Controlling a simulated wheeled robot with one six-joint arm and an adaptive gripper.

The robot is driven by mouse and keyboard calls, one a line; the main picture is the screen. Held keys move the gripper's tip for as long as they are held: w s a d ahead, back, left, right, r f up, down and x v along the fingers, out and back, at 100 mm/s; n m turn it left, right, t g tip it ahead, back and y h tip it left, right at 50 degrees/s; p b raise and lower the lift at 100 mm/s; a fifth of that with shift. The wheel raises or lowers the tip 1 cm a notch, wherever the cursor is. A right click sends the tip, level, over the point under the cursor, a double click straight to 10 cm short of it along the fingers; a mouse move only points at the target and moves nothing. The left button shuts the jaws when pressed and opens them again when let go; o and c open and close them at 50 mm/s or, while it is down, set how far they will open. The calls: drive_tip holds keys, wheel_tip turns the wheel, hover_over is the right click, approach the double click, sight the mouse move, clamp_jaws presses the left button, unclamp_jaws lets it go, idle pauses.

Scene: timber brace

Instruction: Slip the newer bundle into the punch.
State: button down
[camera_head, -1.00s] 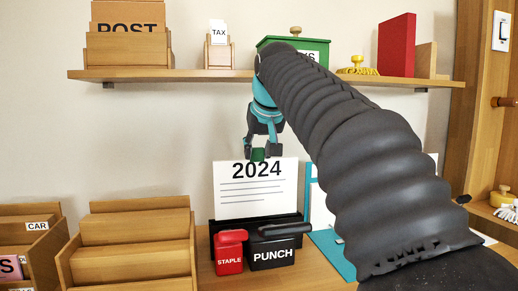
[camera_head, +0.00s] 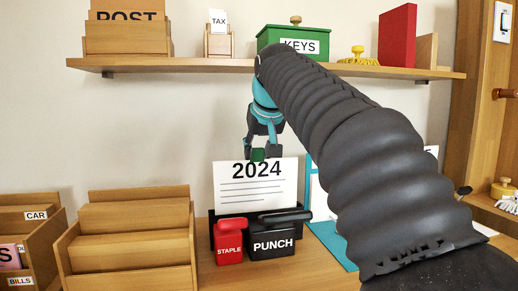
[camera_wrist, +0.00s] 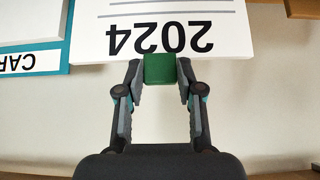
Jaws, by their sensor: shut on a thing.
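The white bundle marked 2024 (camera_head: 250,193) stands upright behind the black punch (camera_head: 272,244) and the red stapler. It also shows upside down in the wrist view (camera_wrist: 160,18). My gripper (camera_head: 258,155) is above its top edge, pointing down. In the wrist view my gripper (camera_wrist: 160,70) is shut on a green block (camera_wrist: 160,69) at the bundle's top edge. The block appears to touch the bundle. The bundle's lower edge is hidden behind the punch and stapler, so I cannot tell whether it is in the punch's slot.
The red stapler (camera_head: 229,243) stands beside the punch. A teal-edged board (camera_head: 325,232) is to the right, partly hidden by my arm. Wooden racks (camera_head: 130,240) stand at left. A shelf (camera_head: 240,68) above holds a green KEYS box (camera_head: 293,38) and other things.

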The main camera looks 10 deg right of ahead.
drive_tip(key=shift+f+b, duration=1.45)
drive_tip(key=shift+f, duration=0.6)
drive_tip(key=c, duration=0.7)
unclamp_jaws()
drive_tip(key=shift+o, duration=0.4)
drive_tip(key=o, duration=0.4)
drive_tip(key=shift+o, duration=0.2)
drive_tip(key=shift+r, duration=0.1)
wheel_tip(320, 180, up, 8)
drive_tip(key=p, duration=0.8)
hover_over(257, 171)
drive_tip(key=s, duration=0.2)
drive_tip(key=shift+w, duration=0.25)
